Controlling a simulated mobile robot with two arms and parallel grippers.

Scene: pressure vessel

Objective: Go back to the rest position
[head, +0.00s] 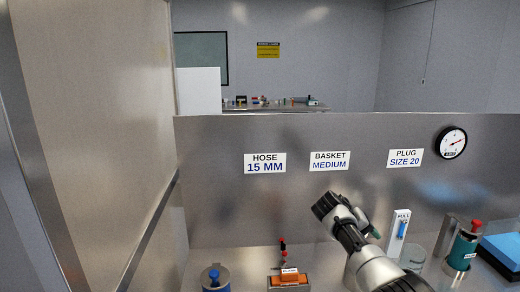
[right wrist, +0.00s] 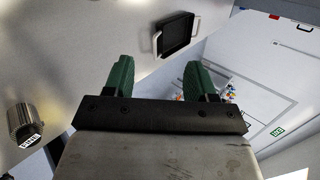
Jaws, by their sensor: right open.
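My right arm (head: 368,262) comes in from the bottom right in the head view and reaches up in front of the steel back panel. In the right wrist view my right gripper (right wrist: 157,75) has its two green fingers wide apart with nothing between them. In the head view its fingers are hard to make out. My left gripper is not in view.
The back panel (head: 220,180) carries hose, basket and plug labels and a gauge (head: 451,142). A steel wall closes the left.

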